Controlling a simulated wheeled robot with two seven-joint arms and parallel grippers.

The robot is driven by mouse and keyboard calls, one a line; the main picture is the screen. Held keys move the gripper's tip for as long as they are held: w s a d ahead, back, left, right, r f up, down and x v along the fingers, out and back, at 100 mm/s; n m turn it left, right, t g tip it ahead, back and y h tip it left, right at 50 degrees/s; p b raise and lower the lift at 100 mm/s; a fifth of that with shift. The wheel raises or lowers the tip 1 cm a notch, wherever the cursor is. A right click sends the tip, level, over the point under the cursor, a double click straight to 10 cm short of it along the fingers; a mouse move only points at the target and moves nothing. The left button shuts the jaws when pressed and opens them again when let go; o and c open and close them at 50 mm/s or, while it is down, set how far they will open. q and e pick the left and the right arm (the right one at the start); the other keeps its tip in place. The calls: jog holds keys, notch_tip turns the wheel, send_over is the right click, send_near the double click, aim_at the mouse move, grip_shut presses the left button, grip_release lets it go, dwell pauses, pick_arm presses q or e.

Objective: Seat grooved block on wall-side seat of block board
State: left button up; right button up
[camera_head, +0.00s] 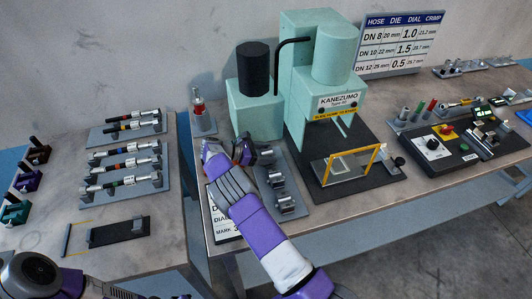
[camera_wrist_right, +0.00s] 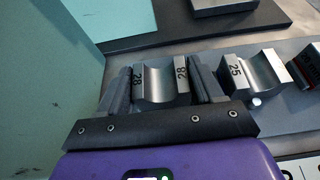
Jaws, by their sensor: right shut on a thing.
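A grey metal grooved block marked 28 (camera_wrist_right: 160,86) stands between the two fingers of my right gripper (camera_wrist_right: 162,92) in the right wrist view. The right gripper is shut on its sides, and its groove faces up. In the head view this gripper (camera_head: 243,150) is at the wall-side end of the grey block board (camera_wrist_right: 280,118); its held block is hard to make out there. A block marked 25 (camera_wrist_right: 256,82) stands on the board beside the held block, apart from it. I cannot tell whether the held block touches its seat. My left gripper is not visible.
A mint-green press (camera_head: 310,75) stands just right of and behind the board, with a yellow-framed guard (camera_head: 352,165) in front. A white card (camera_head: 222,218) lies by the board.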

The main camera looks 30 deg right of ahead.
jog(key=shift+f, duration=0.35)
jog(key=o, duration=1.5)
jog(key=shift+o, duration=0.4)
jog(key=shift+f, duration=0.1)
jog(key=shift+a, duration=0.1)
jog(key=v, duration=0.7)
jog(key=shift+w+a, duration=0.1)
jog(key=shift+a, duration=0.05)
